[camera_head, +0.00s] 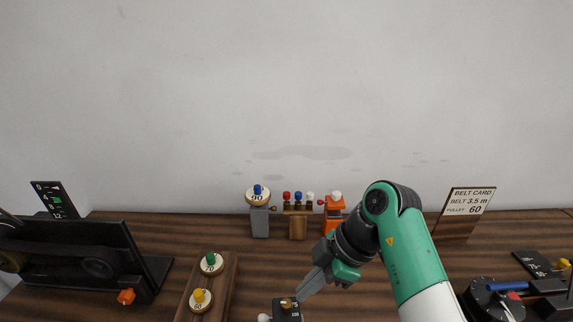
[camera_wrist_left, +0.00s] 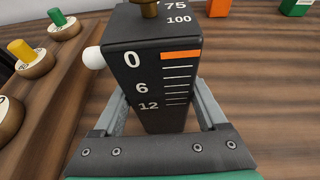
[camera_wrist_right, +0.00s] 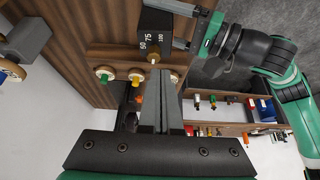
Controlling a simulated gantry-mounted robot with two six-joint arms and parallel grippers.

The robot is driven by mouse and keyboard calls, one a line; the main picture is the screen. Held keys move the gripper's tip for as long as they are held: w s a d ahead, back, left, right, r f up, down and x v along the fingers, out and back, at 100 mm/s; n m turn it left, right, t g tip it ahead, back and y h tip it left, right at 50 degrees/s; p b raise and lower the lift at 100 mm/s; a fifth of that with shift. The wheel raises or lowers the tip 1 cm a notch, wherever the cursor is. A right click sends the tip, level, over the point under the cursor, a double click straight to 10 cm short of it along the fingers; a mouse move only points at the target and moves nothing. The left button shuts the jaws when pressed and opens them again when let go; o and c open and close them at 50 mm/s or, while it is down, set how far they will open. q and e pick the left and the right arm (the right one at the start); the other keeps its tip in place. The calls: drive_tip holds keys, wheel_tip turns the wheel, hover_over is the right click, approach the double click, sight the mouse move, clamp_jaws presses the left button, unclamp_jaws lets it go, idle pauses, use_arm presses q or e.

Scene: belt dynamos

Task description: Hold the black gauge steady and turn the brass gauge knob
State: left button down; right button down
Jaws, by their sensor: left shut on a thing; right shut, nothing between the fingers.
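The black gauge (camera_head: 291,312) stands at the bottom middle of the head view. In the left wrist view it (camera_wrist_left: 155,75) shows a scale marked 0, 6, 12 with an orange bar at 0, and a white side knob (camera_wrist_left: 94,58). My left gripper (camera_wrist_left: 158,98) is shut on the gauge's sides; it is also at the gauge in the right wrist view. The brass knob (camera_head: 287,302) is on the gauge's numbered top, and shows in the right wrist view (camera_wrist_right: 153,57). My right gripper (camera_head: 299,296) is shut and empty, its tips close to the knob; contact cannot be told.
A wooden rack (camera_head: 225,285) with green and yellow knobbed discs stands left of the gauge. A black belt machine (camera_head: 125,255) is at the far left. A grey post (camera_head: 260,222) and orange post (camera_head: 334,215) stand behind. The belt card (camera_head: 468,201) is at right.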

drive_tip(key=shift+f, duration=2.75)
drive_tip(key=shift+w+a, duration=0.25)
drive_tip(key=shift+a, duration=0.25)
drive_tip(key=shift+d, duration=0.1)
drive_tip(key=shift+s+d, duration=0.1)
drive_tip(key=shift+d, duration=0.1)
wheel_tip(320, 180, up, 6)
hover_over(291, 310)
drive_tip(key=d, duration=0.3)
drive_tip(key=shift+a, duration=0.2)
